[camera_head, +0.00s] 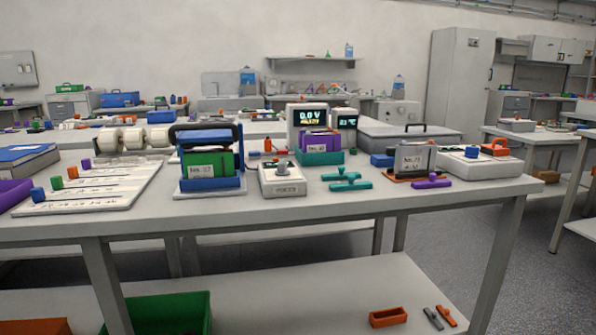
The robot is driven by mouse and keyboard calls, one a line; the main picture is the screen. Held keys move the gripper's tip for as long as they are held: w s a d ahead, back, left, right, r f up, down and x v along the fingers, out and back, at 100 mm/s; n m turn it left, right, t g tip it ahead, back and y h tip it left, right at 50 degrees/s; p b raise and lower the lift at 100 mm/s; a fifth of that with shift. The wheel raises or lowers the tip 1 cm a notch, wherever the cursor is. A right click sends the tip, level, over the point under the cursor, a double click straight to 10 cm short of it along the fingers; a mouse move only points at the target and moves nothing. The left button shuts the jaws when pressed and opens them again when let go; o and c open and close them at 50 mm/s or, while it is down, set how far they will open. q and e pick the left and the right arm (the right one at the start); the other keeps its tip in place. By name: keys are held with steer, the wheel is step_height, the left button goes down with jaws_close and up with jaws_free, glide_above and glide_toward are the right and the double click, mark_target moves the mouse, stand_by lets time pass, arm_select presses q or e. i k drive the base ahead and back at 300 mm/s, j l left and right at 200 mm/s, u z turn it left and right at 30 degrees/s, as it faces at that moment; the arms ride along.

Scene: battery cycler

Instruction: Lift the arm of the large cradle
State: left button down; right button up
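The large cradle looks to be the blue one (208,185) at the left of the middle of the table. It has a blue base and a green labelled block (203,170) stands in it. A blue and black bar (206,136) lies level across its top, over the block; this looks like its arm. Dark uprights show at its sides. A smaller teal cradle (322,157) with a purple block stands behind to the right. An orange-based cradle (400,177) with a grey block stands further right. Neither of my grippers is in view.
A white box with a knob (282,179) stands close right of the blue cradle. A white board (92,190) with coloured pegs lies left. A display unit (307,118) reading 0.0 V stands behind. Teal clamps (345,180) lie right of centre. The table's front strip is mostly clear.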

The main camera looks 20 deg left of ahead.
mark_target(225, 134)
steer(key=i+j+u, duration=0.2)
steer(key=i, duration=0.25)
steer(key=i+j+u, duration=0.15)
steer(key=i+j, duration=0.15)
steer(key=i, duration=0.15)
steer(key=i+j+u, duration=0.2)
steer(key=i, duration=0.25)
